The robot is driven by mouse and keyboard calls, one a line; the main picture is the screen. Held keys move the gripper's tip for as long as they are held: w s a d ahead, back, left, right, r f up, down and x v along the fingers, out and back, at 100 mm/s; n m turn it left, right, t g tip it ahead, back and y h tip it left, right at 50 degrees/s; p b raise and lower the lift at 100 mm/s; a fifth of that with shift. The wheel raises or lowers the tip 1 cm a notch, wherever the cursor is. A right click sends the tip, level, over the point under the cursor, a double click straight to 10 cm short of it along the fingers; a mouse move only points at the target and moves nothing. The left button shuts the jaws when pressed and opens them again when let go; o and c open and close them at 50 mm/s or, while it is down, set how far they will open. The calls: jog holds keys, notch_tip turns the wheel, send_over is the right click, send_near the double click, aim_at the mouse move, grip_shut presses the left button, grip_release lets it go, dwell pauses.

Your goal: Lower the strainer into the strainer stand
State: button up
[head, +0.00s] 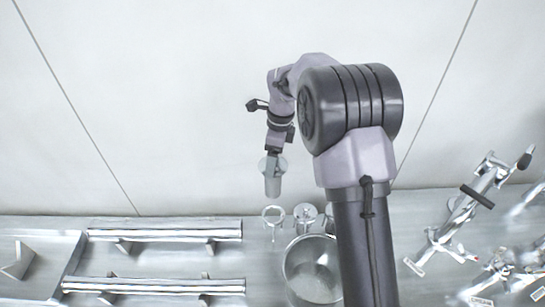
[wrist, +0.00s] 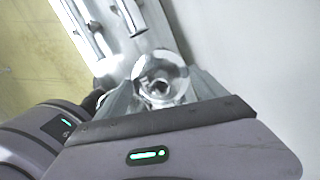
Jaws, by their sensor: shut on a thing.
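In the wrist view the strainer (wrist: 174,70) shows as a shiny round rim with a dark centre between my fingers. The strainer stand (head: 273,211) appears to be the thin metal ring on a post, standing on the counter. The strainer is above it in the head picture, with a gap between them. Their exact alignment in depth is unclear.
A metal canister (head: 306,212) stands just right of the ring, and a large steel bowl (head: 312,272) sits nearer. Long metal rails (head: 165,231) lie to the left. Chrome fittings (head: 465,208) crowd the right. The pale wall (head: 150,100) rises behind the counter.

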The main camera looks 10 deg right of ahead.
jog(key=shift+s+d+f+b, duration=0.15)
jog(key=shift+f+b, duration=0.2)
jog(key=shift+f, duration=0.45)
notch_tip(320, 180, down, 5)
jog(key=b, duration=0.3)
jog(key=shift+f, duration=0.1)
notch_tip(320, 180, down, 18)
jog(key=b, duration=1.3)
jog(key=shift+f, duration=0.2)
jog(key=shift+f+b, duration=0.3)
jog(key=o, duration=2)
